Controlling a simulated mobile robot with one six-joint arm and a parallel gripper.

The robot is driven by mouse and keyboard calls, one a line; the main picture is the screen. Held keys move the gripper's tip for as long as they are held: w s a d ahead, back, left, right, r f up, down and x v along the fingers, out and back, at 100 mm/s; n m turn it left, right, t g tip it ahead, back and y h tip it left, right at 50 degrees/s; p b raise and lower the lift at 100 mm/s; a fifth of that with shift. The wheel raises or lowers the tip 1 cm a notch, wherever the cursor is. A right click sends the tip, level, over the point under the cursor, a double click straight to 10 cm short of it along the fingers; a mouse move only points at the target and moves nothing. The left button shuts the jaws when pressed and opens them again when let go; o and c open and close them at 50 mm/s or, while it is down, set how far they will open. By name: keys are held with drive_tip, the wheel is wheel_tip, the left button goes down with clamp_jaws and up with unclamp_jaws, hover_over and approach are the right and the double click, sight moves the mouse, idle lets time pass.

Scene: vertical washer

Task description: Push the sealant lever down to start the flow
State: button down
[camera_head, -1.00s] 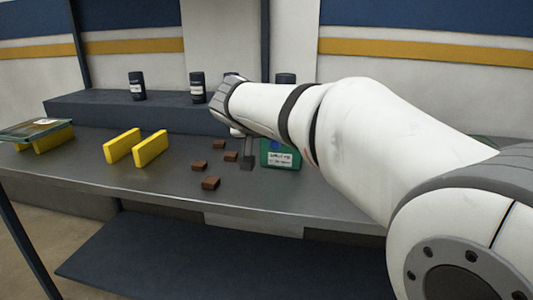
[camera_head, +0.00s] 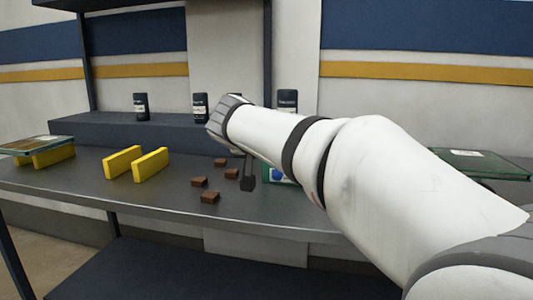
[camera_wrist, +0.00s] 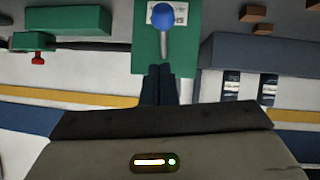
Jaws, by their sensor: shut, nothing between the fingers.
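The sealant lever shows in the wrist view as a grey rod (camera_wrist: 164,42) with a blue ball end (camera_wrist: 162,14), in front of a green box (camera_wrist: 145,45) with a white label. In the head view the green box (camera_head: 283,180) is mostly hidden behind my arm, and only a bit of blue shows beside it. My gripper (camera_wrist: 160,69) is shut and empty. In the wrist view its dark fingertips lie just below the rod's lower end; I cannot tell whether they touch. In the head view my gripper (camera_head: 248,186) hangs above the table beside the box.
Several brown blocks (camera_head: 210,197) lie left of my gripper on the grey table (camera_head: 100,190). Two yellow bars (camera_head: 151,165) stand farther left. Dark canisters (camera_head: 200,106) stand on a raised shelf (camera_head: 90,133) behind. A green fixture with a red knob (camera_wrist: 38,59) shows in the wrist view.

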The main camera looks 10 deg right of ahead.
drive_tip(key=shift+r, duration=0.15)
drive_tip(key=s+a+r+p, duration=0.1)
drive_tip(key=s+a+r, duration=0.1)
drive_tip(key=s+a, duration=0.4)
drive_tip(key=s, duration=0.5)
drive_tip(key=shift+a+r, duration=0.4)
